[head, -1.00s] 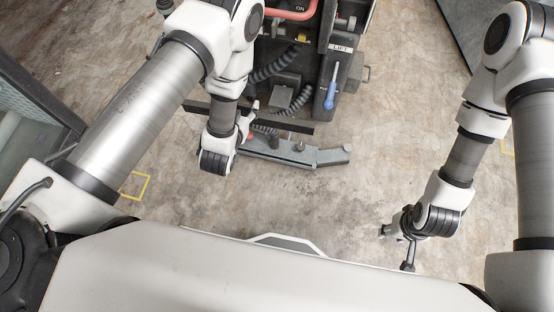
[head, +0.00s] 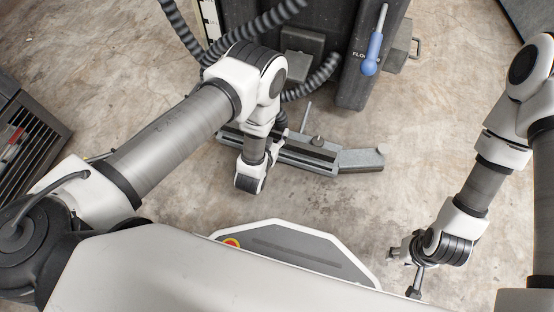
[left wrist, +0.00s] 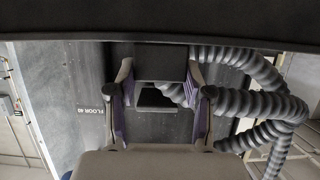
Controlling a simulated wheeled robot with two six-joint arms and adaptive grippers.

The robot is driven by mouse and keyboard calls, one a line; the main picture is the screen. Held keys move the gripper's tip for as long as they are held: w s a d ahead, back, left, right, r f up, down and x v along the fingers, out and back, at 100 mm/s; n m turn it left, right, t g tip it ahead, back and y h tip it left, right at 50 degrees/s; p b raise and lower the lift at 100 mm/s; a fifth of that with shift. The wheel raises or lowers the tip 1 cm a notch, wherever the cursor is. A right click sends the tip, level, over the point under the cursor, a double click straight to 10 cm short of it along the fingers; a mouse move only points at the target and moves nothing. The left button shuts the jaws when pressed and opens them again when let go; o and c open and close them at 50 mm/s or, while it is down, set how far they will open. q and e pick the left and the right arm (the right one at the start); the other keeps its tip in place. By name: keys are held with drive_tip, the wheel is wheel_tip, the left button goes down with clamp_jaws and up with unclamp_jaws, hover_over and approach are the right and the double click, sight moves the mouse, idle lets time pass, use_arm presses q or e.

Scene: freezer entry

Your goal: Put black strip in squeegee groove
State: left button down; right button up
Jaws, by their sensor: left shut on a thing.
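The squeegee (head: 358,160) is a long grey bar on the floor in front of the machine, with a knob and an upright lever on it. The black strip (head: 308,159) looks like the dark bar along the squeegee's near side; I cannot tell whether it is in the groove. In the left wrist view the strip (left wrist: 160,18) seems to be the dark band across the top. My left gripper (left wrist: 160,66) is shut on a dark part that appears to belong to it.
The dark machine (head: 355,85) stands behind the squeegee, with black ribbed hoses (head: 318,78) and a blue-handled lever (head: 371,55). A dark grated unit (head: 30,140) stands at the far left. The concrete floor to the right is clear.

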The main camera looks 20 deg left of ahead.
use_arm(q)
wheel_tip(320, 180, down, 10)
drive_tip(key=b, duration=0.5)
drive_tip(key=shift+r+b, duration=0.2)
drive_tip(key=shift+b, duration=0.1)
drive_tip(key=shift+r, duration=0.15)
drive_tip(key=shift+c, duration=2.4)
unclamp_jaws()
